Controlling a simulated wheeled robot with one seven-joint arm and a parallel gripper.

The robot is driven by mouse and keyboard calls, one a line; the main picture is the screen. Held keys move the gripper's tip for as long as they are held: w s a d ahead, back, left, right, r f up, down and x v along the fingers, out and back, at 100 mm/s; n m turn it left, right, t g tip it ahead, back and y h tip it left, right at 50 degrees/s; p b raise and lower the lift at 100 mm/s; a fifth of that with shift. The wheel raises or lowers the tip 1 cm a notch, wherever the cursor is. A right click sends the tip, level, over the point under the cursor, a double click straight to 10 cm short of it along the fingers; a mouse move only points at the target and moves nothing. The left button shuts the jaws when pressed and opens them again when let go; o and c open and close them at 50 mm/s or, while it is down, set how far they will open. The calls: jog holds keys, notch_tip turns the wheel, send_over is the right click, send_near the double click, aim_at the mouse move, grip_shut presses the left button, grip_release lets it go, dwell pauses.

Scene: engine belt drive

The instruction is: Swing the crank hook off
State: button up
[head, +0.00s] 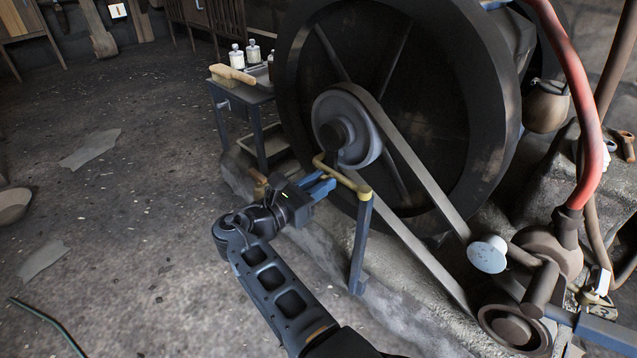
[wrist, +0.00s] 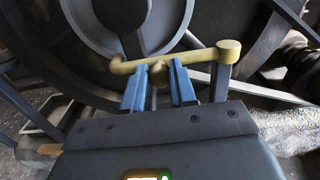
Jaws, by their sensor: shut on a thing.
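The crank hook (head: 343,177) is a dull yellow bar on top of a blue post (head: 361,240), in front of the belt pulley. It also shows across the middle of the wrist view (wrist: 200,57), its round pivot end at right and an upturned tip at left. My gripper (head: 322,186) has blue fingers closed on a small yellow knob (wrist: 158,73) on the near side of the hook. The dark crank (wrist: 133,42) hangs from the hub just behind the bar. I cannot tell whether the hook touches it.
The grey pulley (head: 372,151) and large dark flywheel (head: 440,110) stand close behind the hook. A belt (head: 425,180) runs down right to a lower pulley (head: 513,328). A small cart (head: 245,90) with bottles stands behind left. The floor at left is mostly open.

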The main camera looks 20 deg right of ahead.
grip_shut()
jog(key=shift+r+p, duration=0.15)
jog(key=shift+p, duration=0.2)
